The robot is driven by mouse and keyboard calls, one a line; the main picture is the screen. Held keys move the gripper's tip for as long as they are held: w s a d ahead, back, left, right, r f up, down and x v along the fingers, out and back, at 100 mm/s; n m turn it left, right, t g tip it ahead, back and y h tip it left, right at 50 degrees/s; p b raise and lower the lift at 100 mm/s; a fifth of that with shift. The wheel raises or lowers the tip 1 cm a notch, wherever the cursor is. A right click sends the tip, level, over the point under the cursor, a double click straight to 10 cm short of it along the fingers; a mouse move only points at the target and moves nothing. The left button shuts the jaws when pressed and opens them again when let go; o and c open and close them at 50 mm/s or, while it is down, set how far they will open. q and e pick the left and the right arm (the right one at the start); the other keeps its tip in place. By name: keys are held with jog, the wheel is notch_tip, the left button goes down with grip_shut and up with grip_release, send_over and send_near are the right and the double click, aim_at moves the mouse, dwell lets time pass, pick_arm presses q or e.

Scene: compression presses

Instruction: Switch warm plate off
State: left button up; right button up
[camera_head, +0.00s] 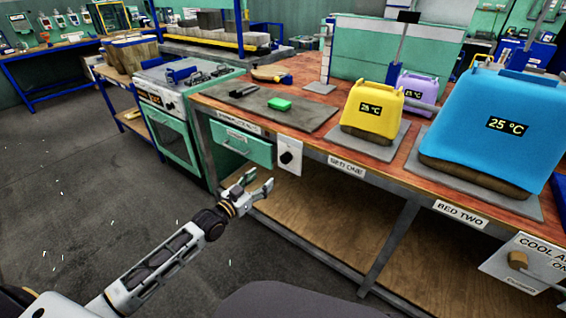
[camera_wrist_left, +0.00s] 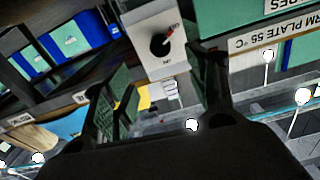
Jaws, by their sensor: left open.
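A black rotary knob (camera_head: 287,157) sits on a white switch panel (camera_head: 289,170) on the bench front, beside a green drawer. In the left wrist view the knob (camera_wrist_left: 160,45) has a light pointer line toward a red mark at its upper right. The warm plate label (camera_wrist_left: 300,45) reads 55 °C, at the right of the wrist view. My left gripper (camera_head: 260,184) is open and empty, below and left of the panel, apart from it. In the wrist view the knob lies beyond the gap between its fingers (camera_wrist_left: 165,80). My right gripper is not in view.
A yellow press cover (camera_head: 372,112) and a blue one (camera_head: 500,120) read 25 °C. Another knob (camera_head: 517,261) is at lower right.

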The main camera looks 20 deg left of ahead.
pick_arm(q)
jog(key=shift+w, duration=0.15)
jog(key=b, duration=0.2)
send_near(283, 161)
jog(key=shift+x, duration=1.7)
jog(key=shift+b+x, duration=0.35)
jog(key=shift+x, duration=0.55)
jog(key=shift+b+x, duration=0.45)
jog(key=shift+x, duration=1.1)
jog(key=shift+w+d, duration=0.3)
jog(key=shift+w, duration=0.25)
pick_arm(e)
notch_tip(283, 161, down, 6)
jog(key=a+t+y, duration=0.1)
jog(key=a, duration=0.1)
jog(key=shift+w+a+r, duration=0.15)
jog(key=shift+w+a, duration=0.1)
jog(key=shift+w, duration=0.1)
pick_arm(q)
jog(key=shift+c, duration=0.2)
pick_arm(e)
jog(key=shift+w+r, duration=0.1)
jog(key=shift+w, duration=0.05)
